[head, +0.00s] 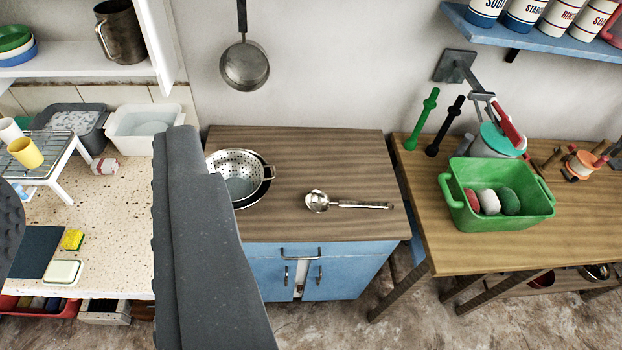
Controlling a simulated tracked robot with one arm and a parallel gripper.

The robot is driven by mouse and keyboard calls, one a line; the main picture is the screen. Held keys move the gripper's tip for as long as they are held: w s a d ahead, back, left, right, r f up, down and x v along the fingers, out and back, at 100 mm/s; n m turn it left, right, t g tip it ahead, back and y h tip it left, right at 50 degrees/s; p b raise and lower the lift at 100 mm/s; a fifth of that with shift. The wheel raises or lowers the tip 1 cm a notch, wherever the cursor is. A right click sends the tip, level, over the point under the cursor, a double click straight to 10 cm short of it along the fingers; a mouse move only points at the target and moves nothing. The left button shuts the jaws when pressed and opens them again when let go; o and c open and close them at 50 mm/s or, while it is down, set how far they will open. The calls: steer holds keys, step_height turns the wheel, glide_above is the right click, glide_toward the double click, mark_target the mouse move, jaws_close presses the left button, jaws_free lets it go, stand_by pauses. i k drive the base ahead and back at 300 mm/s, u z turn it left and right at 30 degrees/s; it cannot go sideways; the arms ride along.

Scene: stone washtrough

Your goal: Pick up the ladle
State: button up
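A shiny metal ladle (347,204) lies on the wooden top of the blue cabinet (340,160). Its round bowl is at the left and its handle points right, toward the right edge of the top. My gripper (93,160) is at the left of the view, with one dark finger large in front of the cabinet's left part and the other cut off at the left edge. The fingers are wide apart with nothing held between them. The ladle is to the right of both fingers, apart from them. A dark, long-handled round utensil (245,66) hangs on the wall.
A metal colander (238,178) sits left of the ladle, partly hidden by my finger. A wooden table (440,240) with a green tub (503,218) stands right, beyond a gap. A speckled counter (122,215) with dishes is left. The top around the ladle is clear.

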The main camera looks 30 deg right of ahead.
mark_target(317, 201)
steer(key=z, duration=0.35)
steer(key=i, duration=1.15)
steer(key=z, duration=0.9)
